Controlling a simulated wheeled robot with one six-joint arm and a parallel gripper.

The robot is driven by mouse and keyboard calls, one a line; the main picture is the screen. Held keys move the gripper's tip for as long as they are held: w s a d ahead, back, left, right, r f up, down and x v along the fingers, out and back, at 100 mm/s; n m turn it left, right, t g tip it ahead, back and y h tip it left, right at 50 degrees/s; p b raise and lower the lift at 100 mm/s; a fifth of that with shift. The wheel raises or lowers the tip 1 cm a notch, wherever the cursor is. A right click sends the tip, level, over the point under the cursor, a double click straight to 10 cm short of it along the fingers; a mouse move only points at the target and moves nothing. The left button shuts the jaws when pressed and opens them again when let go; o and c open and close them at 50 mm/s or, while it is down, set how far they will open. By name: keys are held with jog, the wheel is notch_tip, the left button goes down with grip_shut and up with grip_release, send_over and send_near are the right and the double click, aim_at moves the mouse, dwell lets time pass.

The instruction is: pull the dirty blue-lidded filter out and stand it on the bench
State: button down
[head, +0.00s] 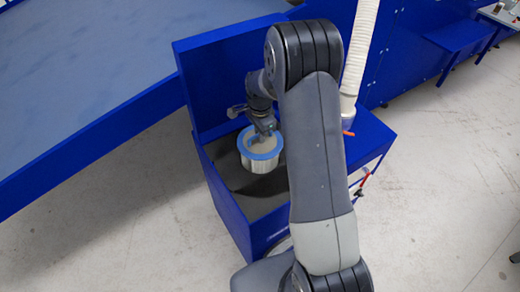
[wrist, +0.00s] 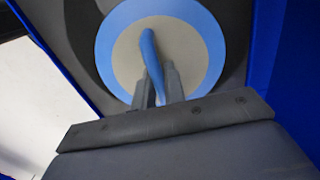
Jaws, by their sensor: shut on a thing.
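The filter is a pale pleated cylinder with a blue-rimmed lid (head: 262,157); in the head view it is upright at the blue box's open top. In the wrist view its round lid (wrist: 213,35) shows a blue ring, a beige centre and a blue handle (wrist: 149,47). My gripper (head: 264,128) is above the lid, and in the wrist view its two fingers (wrist: 158,85) are shut on the blue handle. I cannot tell whether the filter's bottom is clear of the box, and my arm hides part of the box.
The blue box (head: 227,208) has its lid (head: 215,72) raised behind the filter. A large blue bench (head: 80,70) lies to the left. A pale hose (head: 361,50) runs down to the box's right part. A small blue table (head: 458,37) stands farther right. Bare floor (head: 130,215) lies left of the box.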

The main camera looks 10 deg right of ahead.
notch_tip(320, 180, up, 11)
jog(key=p, duration=0.6)
jog(key=shift+r, duration=0.2)
